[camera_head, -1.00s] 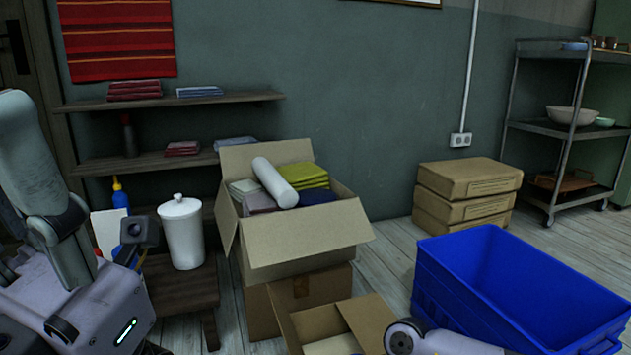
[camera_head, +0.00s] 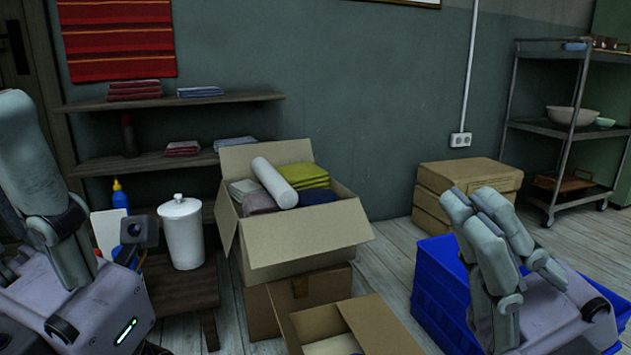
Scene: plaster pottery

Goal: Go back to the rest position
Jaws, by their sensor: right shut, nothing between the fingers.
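My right gripper (camera_head: 474,204) is at the lower right, its grey fingers pointing up and close together. It is shut with nothing between the fingers and stands in front of the blue crate (camera_head: 427,275), hiding much of it. My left gripper (camera_head: 25,130) is at the left edge with a grey finger pointing up. Its other finger is not clearly seen, so I cannot tell whether it is open.
An open cardboard box (camera_head: 305,240) with folded cloths and a white roll stands on another box in the middle. A smaller open box (camera_head: 375,325) is in front. A lidded white jar (camera_head: 182,235) stands on a low bench (camera_head: 185,290). Stacked brown boxes (camera_head: 432,205) stand behind the crate.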

